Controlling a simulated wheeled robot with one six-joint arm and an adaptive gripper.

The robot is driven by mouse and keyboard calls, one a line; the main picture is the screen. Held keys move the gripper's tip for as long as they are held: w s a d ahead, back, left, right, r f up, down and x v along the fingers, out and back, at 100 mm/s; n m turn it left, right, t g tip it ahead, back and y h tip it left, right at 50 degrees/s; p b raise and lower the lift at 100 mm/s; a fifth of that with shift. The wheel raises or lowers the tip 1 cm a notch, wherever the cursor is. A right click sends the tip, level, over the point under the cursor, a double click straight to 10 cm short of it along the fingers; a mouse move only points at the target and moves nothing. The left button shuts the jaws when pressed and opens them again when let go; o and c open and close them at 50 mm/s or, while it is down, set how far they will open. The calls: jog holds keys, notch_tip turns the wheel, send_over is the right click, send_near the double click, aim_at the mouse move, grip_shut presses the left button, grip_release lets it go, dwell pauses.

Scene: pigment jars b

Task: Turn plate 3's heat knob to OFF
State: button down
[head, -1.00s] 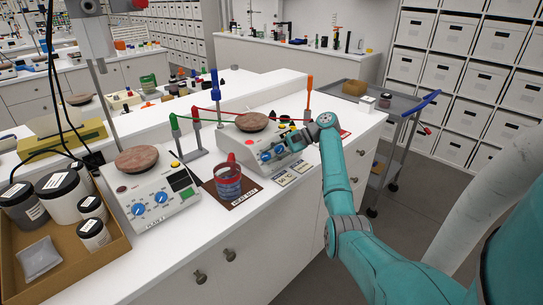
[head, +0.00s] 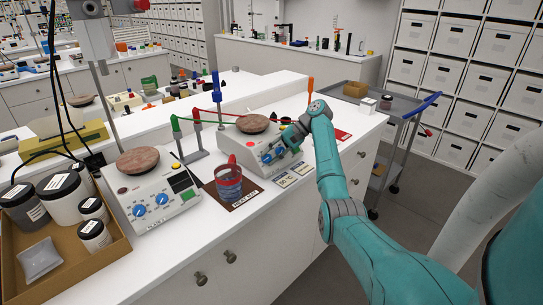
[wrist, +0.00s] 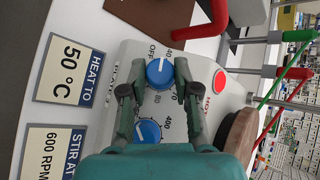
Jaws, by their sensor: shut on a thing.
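Plate 3 (head: 240,151) is a white hotplate with a round brown top, on the bench beyond the mug. Its blue heat knob (wrist: 160,73), with OFF and temperature numbers printed around it, shows in the wrist view. A white mark is on the knob's face; I cannot tell exactly where it points. My gripper (wrist: 159,90) is shut on the heat knob, one fingertip on each side. The second blue knob (wrist: 148,132), by a 400 mark, lies between the fingers, nearer my palm. In the head view my gripper (head: 277,153) partly hides the panel.
A red-handled mug (head: 228,183) stands on a brown mat left of plate 3. Cards reading HEAT TO 50 °C (wrist: 70,70) and STIR AT 600 RPM (wrist: 55,150) lie in front. A red lamp (wrist: 219,82) is on the panel. Another hotplate (head: 150,205) stands nearer.

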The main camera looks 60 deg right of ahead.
jog(key=c, duration=0.8)
grip_release()
jog(key=shift+c, duration=0.2)
